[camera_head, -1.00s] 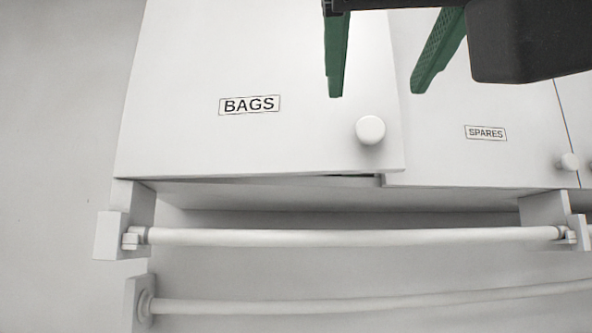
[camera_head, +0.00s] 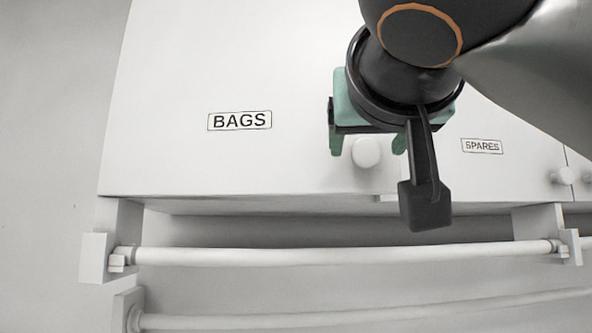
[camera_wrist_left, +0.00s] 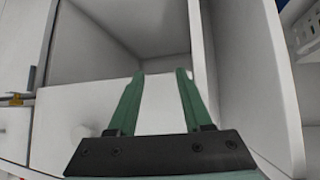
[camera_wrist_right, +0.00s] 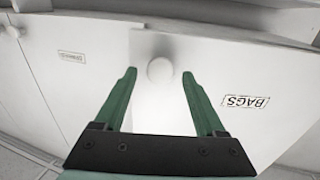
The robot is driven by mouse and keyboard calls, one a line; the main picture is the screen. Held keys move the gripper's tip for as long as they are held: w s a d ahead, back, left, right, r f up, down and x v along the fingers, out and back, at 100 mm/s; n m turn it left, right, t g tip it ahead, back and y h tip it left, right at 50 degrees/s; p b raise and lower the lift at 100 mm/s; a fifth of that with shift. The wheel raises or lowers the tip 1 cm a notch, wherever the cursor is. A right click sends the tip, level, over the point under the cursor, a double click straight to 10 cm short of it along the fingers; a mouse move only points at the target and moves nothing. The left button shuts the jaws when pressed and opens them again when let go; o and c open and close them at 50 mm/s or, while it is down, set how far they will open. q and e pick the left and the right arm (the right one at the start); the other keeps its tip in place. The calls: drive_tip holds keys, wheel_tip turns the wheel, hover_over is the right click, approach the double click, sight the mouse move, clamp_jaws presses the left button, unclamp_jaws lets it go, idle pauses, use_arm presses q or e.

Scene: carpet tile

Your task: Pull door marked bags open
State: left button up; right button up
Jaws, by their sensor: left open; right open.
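The door marked BAGS (camera_head: 165,160) is a white panel with a black-lettered label (camera_head: 240,120) and a round white knob (camera_head: 366,153) near its lower right corner. The door also shows in the right wrist view (camera_wrist_right: 215,75), its edge slightly proud of the neighbouring panel. My right gripper (camera_head: 368,143) is open at the knob, one green finger on each side. In the right wrist view the knob (camera_wrist_right: 159,70) lies between the fingertips, with gaps on both sides. My left gripper (camera_wrist_left: 160,74) is open and empty in front of an open white compartment (camera_wrist_left: 145,25).
The door marked SPARES (camera_head: 480,165) is right of BAGS, with its own knob (camera_head: 563,175). Two white horizontal rails (camera_head: 330,255) run below the doors. A white panel (camera_wrist_left: 250,70) stands close right of my left gripper. Grey wall or floor (camera_head: 50,130) at left is clear.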

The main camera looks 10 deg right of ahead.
drive_tip(key=shift+w, duration=0.2)
clamp_jaws()
idle(0.6)
idle(0.8)
